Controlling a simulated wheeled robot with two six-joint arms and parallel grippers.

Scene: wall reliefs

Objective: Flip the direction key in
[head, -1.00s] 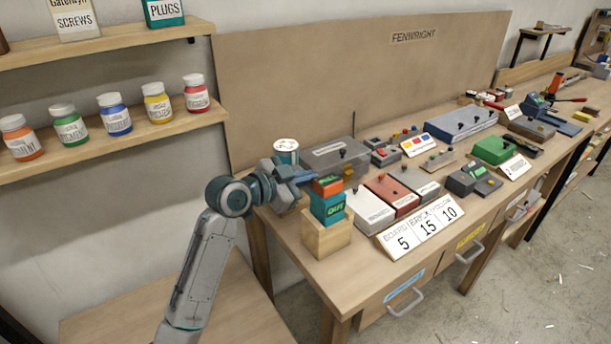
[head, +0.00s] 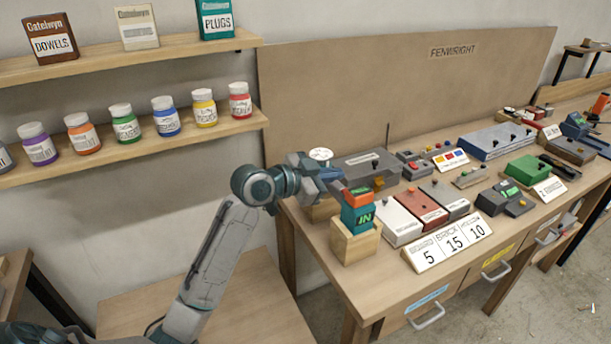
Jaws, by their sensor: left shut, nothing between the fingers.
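The direction key is a teal block (head: 358,217) with an orange rocker top (head: 358,197), standing on a pale wooden block (head: 355,243) at the bench's near left corner. The label on its teal front reads "IN". My left gripper (head: 337,187) is shut and empty, just left of the orange top. I cannot tell whether its tips touch the key. My right gripper is not in view.
White, red and grey boxes (head: 400,222) stand close to the right of the key, with a 5-15-10 price sign (head: 448,246) in front. A grey box (head: 367,168) is behind. Shelves of jars (head: 124,126) hang at left.

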